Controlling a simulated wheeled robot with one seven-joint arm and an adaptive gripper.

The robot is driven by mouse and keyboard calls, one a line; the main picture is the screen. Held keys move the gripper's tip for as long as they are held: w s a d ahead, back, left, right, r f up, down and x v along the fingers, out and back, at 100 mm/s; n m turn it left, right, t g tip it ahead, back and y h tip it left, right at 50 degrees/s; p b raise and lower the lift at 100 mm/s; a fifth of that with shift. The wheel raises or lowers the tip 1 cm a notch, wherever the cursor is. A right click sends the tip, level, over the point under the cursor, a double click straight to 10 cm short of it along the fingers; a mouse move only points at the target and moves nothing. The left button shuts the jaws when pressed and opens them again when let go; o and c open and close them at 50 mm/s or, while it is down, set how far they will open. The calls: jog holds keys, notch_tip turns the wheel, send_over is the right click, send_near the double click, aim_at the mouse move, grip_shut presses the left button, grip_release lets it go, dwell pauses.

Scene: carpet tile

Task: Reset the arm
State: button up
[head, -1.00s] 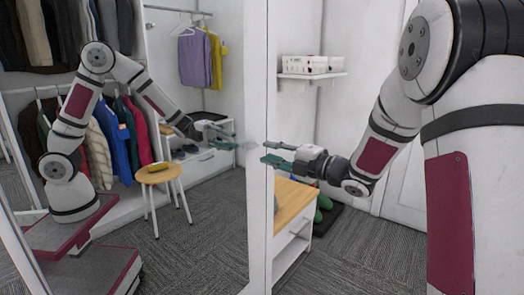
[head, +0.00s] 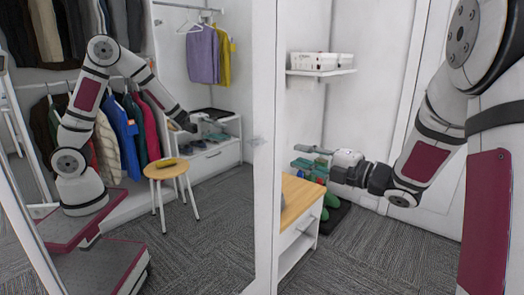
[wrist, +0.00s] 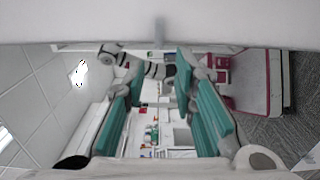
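My gripper (head: 306,156) is held out in mid-air in the head view, to the right of the white mirror edge and above the low wooden-topped bench. Its two teal fingers are apart. In the wrist view the fingers (wrist: 158,80) stand wide apart with nothing held between them. My arm reaches in from the right side of the head view, bent at the elbow. What looks like my reflection, with the arm raised and bent, shows on the left in a tall mirror.
The mirror's white edge (head: 267,150) stands close left of my gripper. A wooden-topped bench (head: 299,198) is below, with green shoes (head: 329,202) behind it. A wall shelf (head: 320,72) holds white baskets. A stool (head: 166,171) and hanging clothes show in the mirror. Carpet at lower right is clear.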

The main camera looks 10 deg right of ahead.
jog(key=shift+w, duration=0.1)
jog(key=s+d+r+m+g+h, duration=0.2)
jog(key=s+d+m+g+h, duration=0.25)
jog(key=s+m+h, duration=0.75)
jog(key=s+a+f+m+g, duration=0.2)
jog(key=s+a+m+g, duration=0.15)
jog(key=s, duration=0.65)
jog(key=s+a+f+m+g+y, duration=0.1)
jog(key=s+a+f+m+g, duration=0.25)
jog(key=s, duration=0.65)
jog(key=s+a+f+m+g, duration=0.1)
jog(key=s+a+m+g, duration=0.4)
jog(key=s, duration=0.6)
notch_tip(320, 180, up, 25)
jog(key=m+t+p, duration=0.1)
jog(key=t+p, duration=0.5)
jog(key=p, duration=1.7)
jog(key=shift+w+d+f, duration=0.15)
jog(key=shift+d, duration=0.2)
